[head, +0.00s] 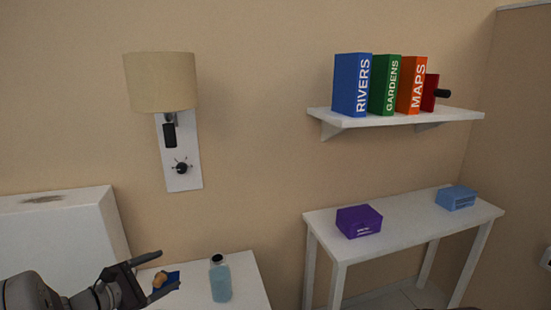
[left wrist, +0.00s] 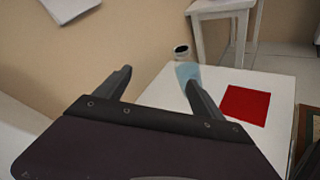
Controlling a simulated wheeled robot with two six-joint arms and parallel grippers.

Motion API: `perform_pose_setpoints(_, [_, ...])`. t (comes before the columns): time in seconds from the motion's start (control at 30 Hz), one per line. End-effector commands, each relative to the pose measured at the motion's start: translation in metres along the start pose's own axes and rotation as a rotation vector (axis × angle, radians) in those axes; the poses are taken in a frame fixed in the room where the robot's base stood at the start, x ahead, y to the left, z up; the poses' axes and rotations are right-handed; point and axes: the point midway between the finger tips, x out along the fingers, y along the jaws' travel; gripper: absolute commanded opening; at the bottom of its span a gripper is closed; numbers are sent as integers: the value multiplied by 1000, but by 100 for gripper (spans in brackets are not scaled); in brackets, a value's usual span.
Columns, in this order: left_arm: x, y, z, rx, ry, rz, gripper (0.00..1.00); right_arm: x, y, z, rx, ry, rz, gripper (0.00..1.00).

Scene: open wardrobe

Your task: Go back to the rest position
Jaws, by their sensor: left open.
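My left gripper (head: 166,272) is at the lower left of the head view, its two fingers spread wide. It also shows in the left wrist view (left wrist: 158,78), with nothing held between the fingers. It is over or beside the left part of a small white table (head: 245,272). A light blue bottle (head: 221,282) with a dark top stands upright on that table, to the right of the gripper and apart from it in the head view. My right gripper is out of view.
A red square (left wrist: 246,104) lies on the white table. A wall lamp (head: 160,82) hangs above. A shelf (head: 440,117) holds several books, including a blue one (head: 351,85). A console table (head: 410,215) carries a purple box (head: 358,221) and a blue box (head: 456,198).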

Motion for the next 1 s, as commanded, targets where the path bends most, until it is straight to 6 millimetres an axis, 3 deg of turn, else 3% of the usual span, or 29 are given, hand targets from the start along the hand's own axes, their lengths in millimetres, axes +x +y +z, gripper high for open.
perform_pose_setpoints(0.17, [40, -77, 42, 124, -68, -219, 78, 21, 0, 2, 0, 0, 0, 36])
perform_pose_setpoints(0.27, [52, -150, 63, 256, -95, -425, 78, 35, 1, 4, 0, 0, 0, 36])
perform_pose_setpoints(0.3, [51, -186, 68, 329, -102, -526, 78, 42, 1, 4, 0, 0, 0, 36])
perform_pose_setpoints(0.4, [33, -270, 65, 560, -105, -787, 78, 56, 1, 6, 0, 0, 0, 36])
perform_pose_setpoints(0.5, [0, -328, 42, 834, -94, -1019, 78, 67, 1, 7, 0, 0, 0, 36])
perform_pose_setpoints(0.53, [-11, -339, 32, 922, -90, -1078, 78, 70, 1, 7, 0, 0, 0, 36])
perform_pose_setpoints(0.67, [-45, -354, -8, 1259, -68, -1258, 78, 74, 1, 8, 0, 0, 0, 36])
perform_pose_setpoints(0.8, [-68, -338, -47, 1547, -35, -1370, 78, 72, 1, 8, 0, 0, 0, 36])
perform_pose_setpoints(0.9, [-64, -316, -66, 1771, -17, -1388, 78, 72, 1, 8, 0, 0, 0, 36])
perform_pose_setpoints(1.0, [-77, -290, -28, 1758, -14, -1381, 78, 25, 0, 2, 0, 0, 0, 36])
